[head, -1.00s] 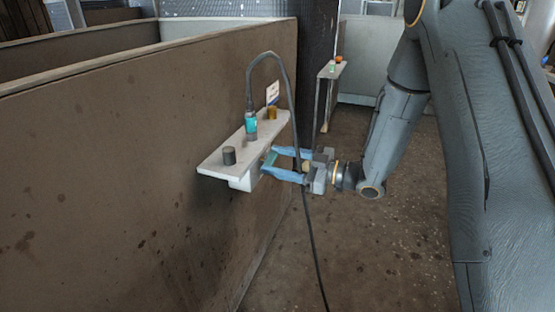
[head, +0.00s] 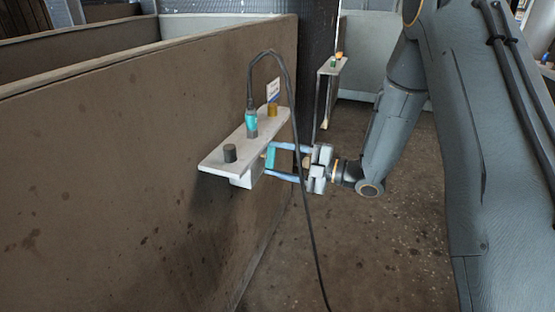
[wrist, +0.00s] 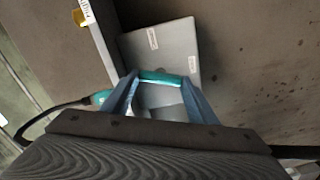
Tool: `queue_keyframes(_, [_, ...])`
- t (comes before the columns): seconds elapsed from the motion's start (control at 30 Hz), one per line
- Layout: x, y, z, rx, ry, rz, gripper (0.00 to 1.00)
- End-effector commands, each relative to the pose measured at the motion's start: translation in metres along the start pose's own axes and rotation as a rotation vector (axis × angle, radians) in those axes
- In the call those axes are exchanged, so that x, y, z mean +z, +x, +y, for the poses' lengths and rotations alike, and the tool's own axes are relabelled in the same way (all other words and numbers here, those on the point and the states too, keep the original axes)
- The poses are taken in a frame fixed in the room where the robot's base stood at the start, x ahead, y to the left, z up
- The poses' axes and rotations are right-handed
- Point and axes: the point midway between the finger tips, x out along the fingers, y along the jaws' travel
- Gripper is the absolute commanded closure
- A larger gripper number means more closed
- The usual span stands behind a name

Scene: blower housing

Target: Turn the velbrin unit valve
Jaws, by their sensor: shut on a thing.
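A teal valve handle (head: 270,158) sits on the front of a white box under a pale shelf on the brown wall. My gripper (head: 272,160) comes in from the right and is shut on the handle, its two blue fingers one above the other. In the wrist view the teal handle (wrist: 160,77) spans between the two fingertips, in front of the grey-white box (wrist: 165,50), which carries small labels too small to read. The handle's mount is partly hidden by the fingers.
Another shelf (head: 331,67) stands farther back. Floor at right is open.

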Motion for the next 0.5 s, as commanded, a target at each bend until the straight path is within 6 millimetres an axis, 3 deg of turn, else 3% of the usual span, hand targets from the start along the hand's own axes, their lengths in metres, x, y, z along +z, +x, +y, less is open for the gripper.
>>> queue_keyframes(0.5, [-0.0003, -0.0002, -0.0016, 0.000, -0.210, 0.001, 0.69])
